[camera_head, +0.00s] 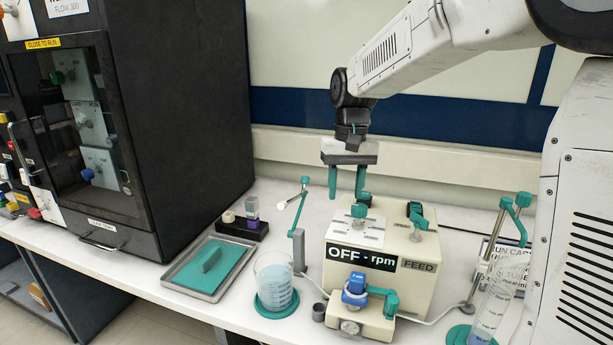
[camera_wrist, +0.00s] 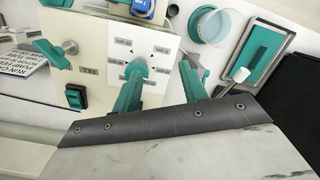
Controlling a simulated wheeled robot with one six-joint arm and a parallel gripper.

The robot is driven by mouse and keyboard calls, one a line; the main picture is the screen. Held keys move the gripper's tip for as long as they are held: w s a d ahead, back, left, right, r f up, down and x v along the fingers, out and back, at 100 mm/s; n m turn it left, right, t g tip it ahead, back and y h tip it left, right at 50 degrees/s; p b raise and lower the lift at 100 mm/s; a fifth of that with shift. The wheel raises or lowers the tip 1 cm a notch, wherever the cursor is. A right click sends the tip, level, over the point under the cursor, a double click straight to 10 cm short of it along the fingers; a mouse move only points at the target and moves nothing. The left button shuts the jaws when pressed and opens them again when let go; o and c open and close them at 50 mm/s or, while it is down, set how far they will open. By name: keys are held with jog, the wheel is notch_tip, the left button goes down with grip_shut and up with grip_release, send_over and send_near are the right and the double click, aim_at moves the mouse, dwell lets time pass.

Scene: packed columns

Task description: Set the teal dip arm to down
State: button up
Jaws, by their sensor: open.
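What looks like the teal dip arm (camera_head: 304,182) is a thin jointed arm on a grey post (camera_head: 298,250), left of the pump. It points up, with a white tip (camera_head: 282,205) hanging above and behind the beaker (camera_head: 273,280).
The cream pump (camera_head: 409,290) reads OFF and has teal knobs and a switch. A tray (camera_head: 178,283) holding a teal piece is left of the beaker. A dark cabinet (camera_head: 185,120) stands at left. Another teal arm (camera_head: 512,212) and a measuring cylinder (camera_head: 492,315) are at right.

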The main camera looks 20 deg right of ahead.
jog(key=w+a+m+t, duration=0.2)
jog(key=w+m, duration=0.1)
jog(key=w, duration=1.8)
jog(key=shift+y, duration=0.4)
jog(key=f, duration=0.4)
jog(key=a+f, duration=0.1)
jog(key=f, duration=0.1)
jog(key=shift+w+f, duration=0.25)
jog(key=shift+f, duration=0.15)
jog(key=shift+r, duration=0.1)
grip_shut()
